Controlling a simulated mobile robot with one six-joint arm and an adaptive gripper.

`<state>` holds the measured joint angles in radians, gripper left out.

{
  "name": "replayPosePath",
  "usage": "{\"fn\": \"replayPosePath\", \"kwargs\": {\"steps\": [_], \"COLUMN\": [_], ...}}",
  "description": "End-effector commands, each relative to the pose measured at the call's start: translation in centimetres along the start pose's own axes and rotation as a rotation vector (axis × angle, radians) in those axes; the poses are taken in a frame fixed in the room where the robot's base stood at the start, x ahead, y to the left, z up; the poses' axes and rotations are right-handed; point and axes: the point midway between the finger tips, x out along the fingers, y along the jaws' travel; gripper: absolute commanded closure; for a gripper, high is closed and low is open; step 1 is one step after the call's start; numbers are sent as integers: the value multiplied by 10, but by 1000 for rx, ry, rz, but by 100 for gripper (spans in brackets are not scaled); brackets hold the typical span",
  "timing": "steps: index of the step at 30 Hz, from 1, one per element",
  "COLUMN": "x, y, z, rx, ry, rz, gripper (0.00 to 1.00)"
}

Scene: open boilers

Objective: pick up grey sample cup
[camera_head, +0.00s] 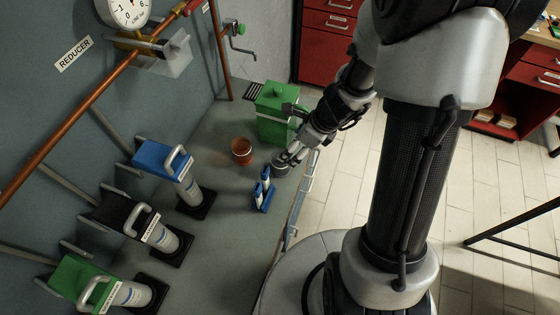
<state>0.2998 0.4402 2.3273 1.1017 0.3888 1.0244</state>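My gripper (289,157) is low over the grey worktop, at the end of the arm that reaches down from the upper right. A small round grey thing (281,170) lies right at the fingertips. It looks like the grey sample cup, but it is small and partly covered, so I cannot tell it surely from the gripper. I cannot tell whether the fingers are around it or only beside it, or whether they are open or shut.
A brown-orange pot (242,151) stands left of my gripper. A green lidded box (272,113) is just behind. A small blue holder with bottles (264,192) stands in front. Blue (163,158), black (128,218) and green (83,277) handled units line the left wall.

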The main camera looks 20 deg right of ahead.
Motion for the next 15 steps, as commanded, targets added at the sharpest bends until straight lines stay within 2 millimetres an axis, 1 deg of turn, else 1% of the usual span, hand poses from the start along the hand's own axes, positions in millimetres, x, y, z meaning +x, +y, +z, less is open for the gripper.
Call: {"fn": "replayPosePath", "kwargs": {"steps": [1, 6, 10, 15], "x": [18, 53, 70, 78], "y": [1, 1, 1, 0], "z": [-2, -2, -1, 0], "rx": [0, -3, -4, -3], "ry": [1, 1, 1, 0], "rz": [3, 2, 2, 0], "gripper": [26, 26, 26, 26]}}
